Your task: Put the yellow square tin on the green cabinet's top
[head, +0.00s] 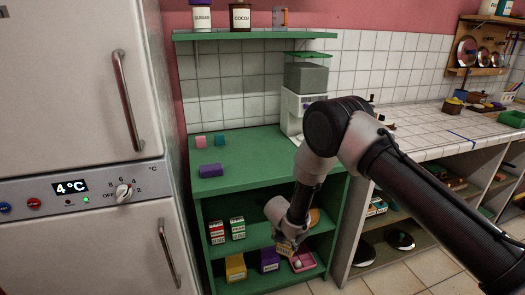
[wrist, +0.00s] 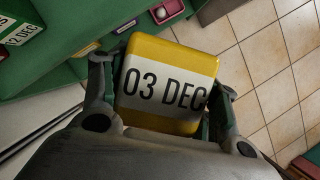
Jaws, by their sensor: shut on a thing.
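The yellow square tin (wrist: 170,82) fills the middle of the wrist view, its white label reading "03 DEC". My gripper (wrist: 162,95) is shut on it, one finger on each side. In the head view my gripper (head: 285,240) is in front of the green cabinet's open shelves, below the level of its top, with a small yellow part of the tin (head: 286,249) showing beneath it. The green cabinet's top (head: 255,155) is seen in the head view, with its front right partly hidden by my arm.
The middle is clear. A green wall shelf (head: 255,36) hangs above. A fridge (head: 75,90) stands left. Another yellow box (head: 235,267) sits on the lower shelf.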

